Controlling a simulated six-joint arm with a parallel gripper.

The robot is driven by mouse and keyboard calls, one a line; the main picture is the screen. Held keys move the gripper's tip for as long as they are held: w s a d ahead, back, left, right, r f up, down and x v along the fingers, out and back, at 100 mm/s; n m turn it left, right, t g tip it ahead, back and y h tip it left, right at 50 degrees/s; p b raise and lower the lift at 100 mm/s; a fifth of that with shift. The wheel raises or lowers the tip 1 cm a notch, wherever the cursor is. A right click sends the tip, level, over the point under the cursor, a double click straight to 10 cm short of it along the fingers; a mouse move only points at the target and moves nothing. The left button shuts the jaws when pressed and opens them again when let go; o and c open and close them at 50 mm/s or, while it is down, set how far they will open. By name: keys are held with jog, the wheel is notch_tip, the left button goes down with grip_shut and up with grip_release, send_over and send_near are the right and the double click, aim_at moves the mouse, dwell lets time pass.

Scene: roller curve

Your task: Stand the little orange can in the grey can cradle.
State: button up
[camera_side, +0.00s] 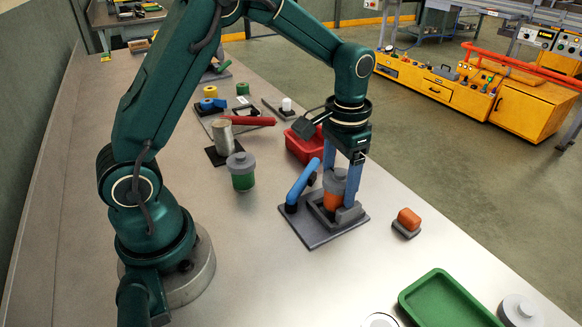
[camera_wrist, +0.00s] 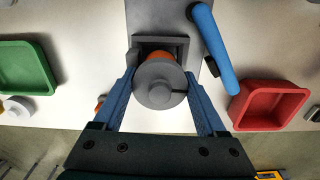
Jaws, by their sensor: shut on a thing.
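The little orange can (camera_side: 332,199) has a grey lid (camera_side: 335,178) and stands upright at the grey can cradle (camera_side: 312,226), a low square holder on a dark grey plate with a blue lever (camera_side: 301,186). The can's lower end is hidden by the cradle wall, so I cannot tell if it touches the bottom. My gripper (camera_side: 341,190) points down with its blue fingers on either side of the can, shut on it. In the wrist view the grey lid (camera_wrist: 160,85) lies between the fingers, with the orange body and cradle (camera_wrist: 180,42) just behind it.
A red tray (camera_side: 303,148) stands behind the cradle. A green can with a grey lid (camera_side: 242,172) stands to the left. An orange block on a grey base (camera_side: 407,222) lies to the right. A green tray (camera_side: 447,302) is at the front right. Bare table lies between.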

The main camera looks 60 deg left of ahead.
jog(key=shift+s+f, duration=0.15)
jog(key=shift+f, duration=1.05)
dwell(0.9)
jog(key=o, duration=1.4)
jog(key=shift+r, duration=4.65)
